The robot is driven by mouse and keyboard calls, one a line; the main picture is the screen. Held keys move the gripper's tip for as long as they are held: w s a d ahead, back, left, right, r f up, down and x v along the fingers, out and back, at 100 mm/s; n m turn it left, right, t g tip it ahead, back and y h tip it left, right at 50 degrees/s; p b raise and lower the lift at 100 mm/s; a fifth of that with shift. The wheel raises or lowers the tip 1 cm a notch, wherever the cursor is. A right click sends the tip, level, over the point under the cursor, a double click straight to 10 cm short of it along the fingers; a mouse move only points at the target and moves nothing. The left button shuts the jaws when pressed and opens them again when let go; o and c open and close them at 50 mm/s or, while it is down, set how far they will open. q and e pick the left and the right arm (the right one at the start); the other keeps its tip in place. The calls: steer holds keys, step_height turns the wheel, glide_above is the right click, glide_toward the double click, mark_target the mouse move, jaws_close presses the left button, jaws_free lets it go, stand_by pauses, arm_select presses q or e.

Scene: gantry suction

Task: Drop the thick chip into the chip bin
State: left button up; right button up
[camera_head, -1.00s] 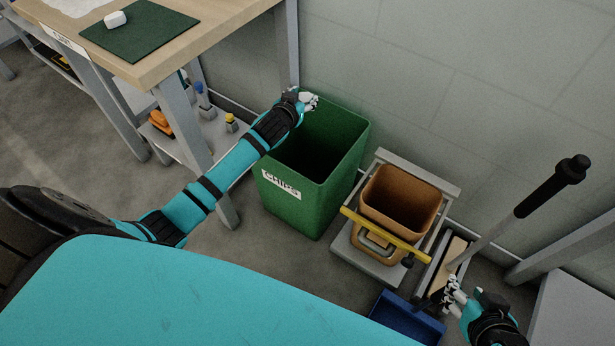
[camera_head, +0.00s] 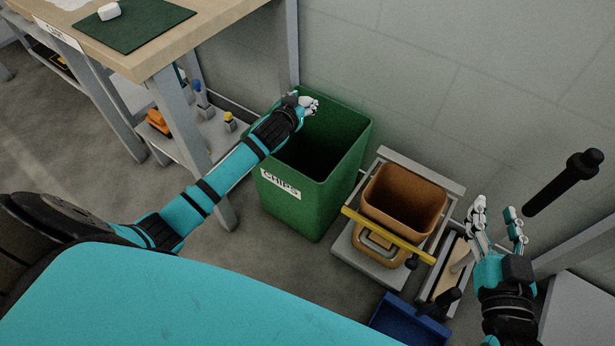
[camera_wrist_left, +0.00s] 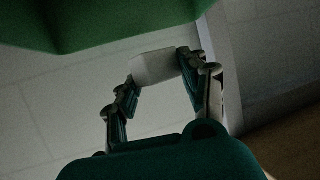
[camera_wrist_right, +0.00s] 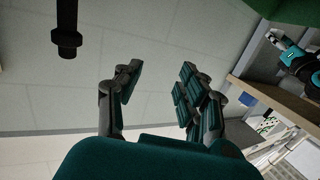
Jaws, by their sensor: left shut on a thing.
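The chip bin (camera_head: 288,214) is green, labelled CHIPS, and stands on the floor against the wall, open at the top. My left gripper (camera_head: 309,104) is over its back left rim area. In the left wrist view, the gripper (camera_wrist_left: 158,76) is shut on a pale block, the thick chip (camera_wrist_left: 154,68), held between its fingertips. The green bin (camera_wrist_left: 90,28) shows at the top of that view. The chip is hard to make out in the head view. My right gripper (camera_head: 497,212) is open and empty, raised at the right; its spread fingers (camera_wrist_right: 160,84) show in the right wrist view.
A brown bucket (camera_head: 403,196) on a grey stand with a yellow bar is right of the bin. A black handle (camera_head: 562,184) rises at the far right. A blue dustpan (camera_head: 408,318) lies in front. A workbench (camera_head: 190,45) with a green mat stands at left.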

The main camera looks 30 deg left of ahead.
arm_select(q)
steer(key=shift+f+b, duration=0.6)
steer(key=shift+f, duration=0.15)
arm_select(e)
step_height(320, 180, up, 7)
steer(key=a+t+y, duration=0.1)
steer(key=t, duration=0.3)
steer(key=shift+s, duration=0.15)
arm_select(q)
steer(key=o, duration=1)
steer(key=shift+o, duration=0.2)
steer(key=v, duration=1.2)
steer(key=shift+d, duration=0.1)
